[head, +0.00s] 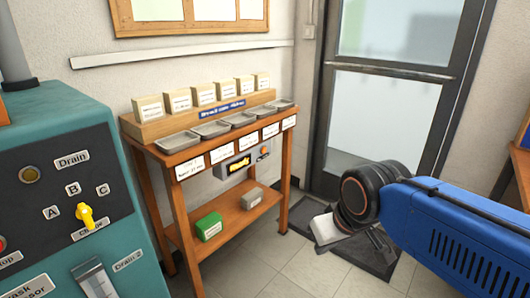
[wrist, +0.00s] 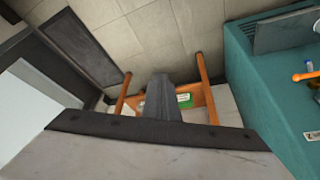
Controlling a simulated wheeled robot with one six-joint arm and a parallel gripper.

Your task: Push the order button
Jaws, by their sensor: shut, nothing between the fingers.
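A grey box (head: 238,166) with a yellow display is mounted under the top of the wooden bench, on its front right. A small orange button (head: 265,151) shows at the box's right end; its label is too small to read. My gripper (wrist: 160,82) shows as a dark, shut pair of fingers in the wrist view, empty, with the bench's lower part behind it. In the head view my blue arm reaches in from the right, apart from the bench. The fingers are not clear there. The button cannot be made out in the wrist view.
The wooden bench (head: 147,150) carries several metal trays and small labelled boxes. A green box (head: 209,226) and a grey box (head: 251,198) lie on its lower shelf. A teal machine (head: 130,215) stands at left. A glazed door (head: 385,110) is behind. Floor (head: 285,272) before the bench is clear.

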